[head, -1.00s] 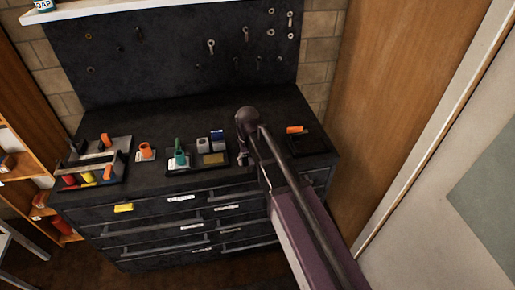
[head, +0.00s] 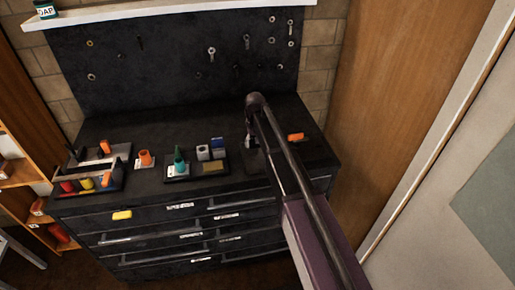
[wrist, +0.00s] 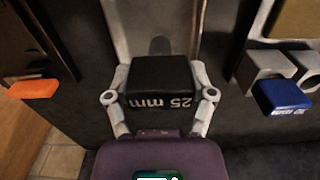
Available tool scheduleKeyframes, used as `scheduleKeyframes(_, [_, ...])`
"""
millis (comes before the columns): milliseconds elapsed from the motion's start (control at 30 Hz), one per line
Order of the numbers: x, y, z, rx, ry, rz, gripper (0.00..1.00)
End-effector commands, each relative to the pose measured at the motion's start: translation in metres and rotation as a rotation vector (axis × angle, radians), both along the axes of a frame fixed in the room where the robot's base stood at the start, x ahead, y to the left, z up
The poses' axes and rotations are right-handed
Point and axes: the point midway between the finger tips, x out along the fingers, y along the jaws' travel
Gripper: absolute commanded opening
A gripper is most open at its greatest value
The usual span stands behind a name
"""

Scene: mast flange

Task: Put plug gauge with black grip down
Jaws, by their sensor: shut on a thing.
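The plug gauge with black grip (wrist: 160,88) shows in the wrist view as a black block marked "25 mm", with a grey end beyond it. My gripper (wrist: 160,97) is shut on this block, one finger on each side. In the head view my gripper (head: 250,140) is over the right part of the bench top, mostly hidden by my own arm. The gauge's lower end is hidden in both views, so I cannot tell whether it touches anything.
A dark tray (head: 181,178) with a green-topped piece and grey and blue blocks (head: 217,144) is left of my gripper. An orange piece (head: 296,137) lies to the right. An orange-topped piece (head: 145,158) and a rack (head: 118,152) stand farther left. A pegboard (head: 170,60) rises behind.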

Motion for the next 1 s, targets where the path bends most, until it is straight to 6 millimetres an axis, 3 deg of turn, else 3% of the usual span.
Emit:
scheduleKeyframes(367, [0.002, -0.001, 0.000, 0.000, 0.000, 0.000, 0.12])
scheduleKeyframes(567, [0.016, -0.001, -0.002, 0.000, 0.000, -0.001, 0.12])
scheduleKeyframes(1000, [0.015, -0.002, -0.036, 0.000, 0.000, -0.001, 0.12])
